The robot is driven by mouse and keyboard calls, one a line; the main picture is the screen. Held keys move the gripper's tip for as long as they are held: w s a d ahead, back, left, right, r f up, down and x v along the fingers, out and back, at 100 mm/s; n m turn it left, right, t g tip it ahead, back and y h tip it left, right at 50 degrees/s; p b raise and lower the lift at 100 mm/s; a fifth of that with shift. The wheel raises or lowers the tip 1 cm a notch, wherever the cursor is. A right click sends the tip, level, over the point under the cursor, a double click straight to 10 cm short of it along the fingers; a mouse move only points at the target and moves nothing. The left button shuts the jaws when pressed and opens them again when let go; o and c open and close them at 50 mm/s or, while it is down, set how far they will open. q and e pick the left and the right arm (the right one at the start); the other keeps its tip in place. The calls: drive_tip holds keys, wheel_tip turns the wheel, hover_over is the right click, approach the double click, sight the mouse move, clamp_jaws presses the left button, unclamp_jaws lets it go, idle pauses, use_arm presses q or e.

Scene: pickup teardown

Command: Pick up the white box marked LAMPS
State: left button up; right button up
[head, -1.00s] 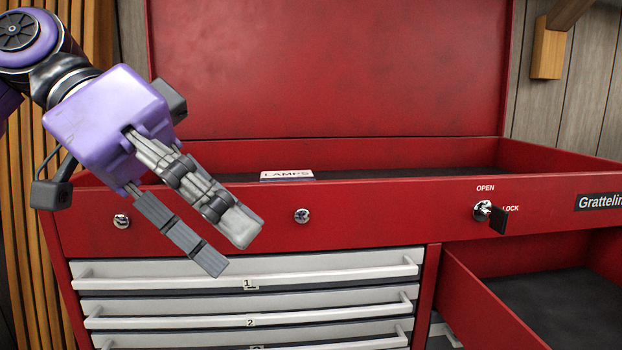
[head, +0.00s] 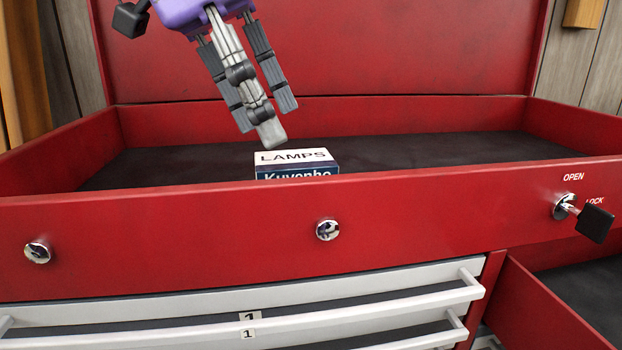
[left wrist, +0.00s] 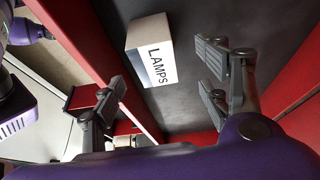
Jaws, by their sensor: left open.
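The white box marked LAMPS (head: 296,157) sits in the open top tray of the red tool chest, close behind its front wall. Its lower part is hidden by that wall. In the left wrist view the box (left wrist: 150,48) lies on the dark liner, ahead of the fingers and between their lines. My left gripper (head: 267,122) is open and empty, above the tray just behind and left of the box, pointing down. In the left wrist view its fingers (left wrist: 160,95) are spread wide. My right gripper is not in view.
The red chest's front wall (head: 180,215) stands between the box and the front. The raised lid (head: 400,50) is behind. A key (head: 594,222) sticks out of the lock at right. A drawer (head: 545,310) stands open at lower right. The tray's dark liner (head: 430,147) is clear around the box.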

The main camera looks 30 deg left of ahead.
sight(288, 158)
use_arm(q)
drive_tip(key=shift+w+f, duration=0.2)
drive_tip(key=x, duration=0.4)
drive_tip(key=s+x, duration=0.1)
drive_tip(key=x, duration=0.2)
drive_tip(key=shift+d+f, duration=0.1)
drive_tip(key=shift+d, duration=0.3)
drive_tip(key=c, duration=1.6)
drive_tip(key=shift+c, duration=0.2)
